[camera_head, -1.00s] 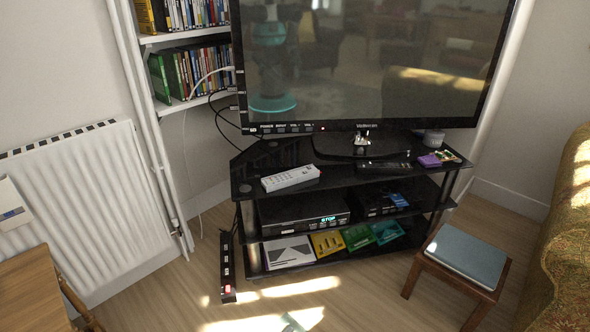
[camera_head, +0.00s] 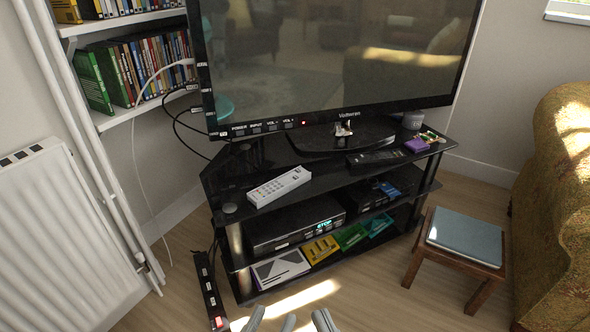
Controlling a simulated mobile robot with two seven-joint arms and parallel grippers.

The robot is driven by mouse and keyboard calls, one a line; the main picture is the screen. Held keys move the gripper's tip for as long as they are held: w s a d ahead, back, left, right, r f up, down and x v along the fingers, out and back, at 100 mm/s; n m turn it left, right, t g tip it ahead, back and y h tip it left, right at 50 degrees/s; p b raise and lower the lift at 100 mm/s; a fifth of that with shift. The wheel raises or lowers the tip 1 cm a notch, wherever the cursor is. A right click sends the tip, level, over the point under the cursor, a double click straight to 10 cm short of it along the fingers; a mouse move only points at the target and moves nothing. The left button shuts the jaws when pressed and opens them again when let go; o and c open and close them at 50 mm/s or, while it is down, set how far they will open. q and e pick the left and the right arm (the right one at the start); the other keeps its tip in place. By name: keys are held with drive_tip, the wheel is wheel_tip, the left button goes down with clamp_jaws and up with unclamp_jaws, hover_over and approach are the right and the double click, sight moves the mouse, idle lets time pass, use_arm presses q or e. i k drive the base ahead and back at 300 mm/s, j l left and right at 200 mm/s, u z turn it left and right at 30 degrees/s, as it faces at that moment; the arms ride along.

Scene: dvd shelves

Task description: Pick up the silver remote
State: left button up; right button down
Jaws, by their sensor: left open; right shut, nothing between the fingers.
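The silver remote (camera_head: 280,187) lies on the left part of the black stand's top shelf (camera_head: 330,185), in front of the television, with its buttons facing up. My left gripper (camera_head: 271,321) is at the bottom edge, open and empty, with only its fingertips showing. My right gripper (camera_head: 324,321) is just to its right, shut and empty, and mostly cut off by the frame. Both grippers appear well below the remote in the picture and apart from it.
A black remote (camera_head: 376,157) and a purple box (camera_head: 416,146) lie further right on the shelf. The television (camera_head: 340,60) stands behind. A stool (camera_head: 464,241) is at the right, a power strip (camera_head: 209,290) at the lower left. The shelf around the silver remote is mostly clear.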

sight(266, 194)
drive_tip(key=u, duration=0.25)
drive_tip(key=i+l+u, duration=0.35)
drive_tip(key=l+u, duration=0.15)
drive_tip(key=l, duration=0.2)
drive_tip(key=i+l+u, duration=0.1)
drive_tip(key=l+u, duration=0.15)
drive_tip(key=i+l+u, duration=0.1)
drive_tip(key=l+u, duration=0.15)
drive_tip(key=l, duration=0.3)
drive_tip(key=i+l, duration=0.1)
drive_tip(key=l, duration=0.35)
